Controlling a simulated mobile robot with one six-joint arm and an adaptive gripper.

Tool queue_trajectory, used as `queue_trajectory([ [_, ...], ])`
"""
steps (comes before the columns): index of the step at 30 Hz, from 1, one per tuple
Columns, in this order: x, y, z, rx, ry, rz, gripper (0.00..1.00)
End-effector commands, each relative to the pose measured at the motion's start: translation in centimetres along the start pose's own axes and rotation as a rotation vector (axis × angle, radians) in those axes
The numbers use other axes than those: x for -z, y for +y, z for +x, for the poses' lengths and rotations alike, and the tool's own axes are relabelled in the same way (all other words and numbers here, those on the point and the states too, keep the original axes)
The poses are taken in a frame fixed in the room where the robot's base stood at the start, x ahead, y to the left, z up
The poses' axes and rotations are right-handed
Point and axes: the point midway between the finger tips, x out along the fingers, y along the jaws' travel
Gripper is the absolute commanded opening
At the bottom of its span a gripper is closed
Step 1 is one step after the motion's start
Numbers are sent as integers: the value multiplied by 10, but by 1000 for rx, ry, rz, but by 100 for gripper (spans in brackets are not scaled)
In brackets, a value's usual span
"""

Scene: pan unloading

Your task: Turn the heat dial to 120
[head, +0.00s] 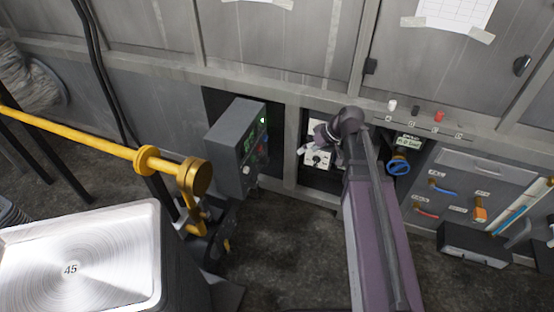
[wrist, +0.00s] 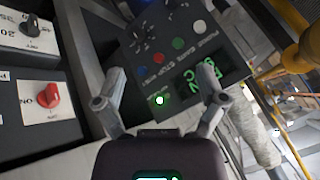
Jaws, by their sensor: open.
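The dark control box (head: 235,145) hangs left of my gripper (head: 322,138) in the head view. In the wrist view its face (wrist: 180,62) appears upside down, with a green display (wrist: 203,80), several coloured buttons and a black dial (wrist: 146,38) ringed by marks. I cannot read the dial's setting or any 120. My gripper (wrist: 164,98) is open and empty, its fingers spread in front of the display end of the face. The dial shows beyond the fingertips, apart from them. In the head view my arm partly hides the gripper.
White plates carry a black knob (wrist: 33,27) and a red switch (wrist: 49,94) at left in the wrist view. A yellow pipe (head: 80,133) and a metal pan (head: 75,262) stand left in the head view. A blue valve knob (head: 399,165) is right of my arm.

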Motion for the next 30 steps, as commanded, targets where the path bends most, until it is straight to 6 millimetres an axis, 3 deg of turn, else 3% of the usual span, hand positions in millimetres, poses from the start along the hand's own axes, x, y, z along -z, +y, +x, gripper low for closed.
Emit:
queue_trajectory([
  [12,4,33,59,66,146,-200,90],
  [30,15,79,130,101,411,-510,90],
])
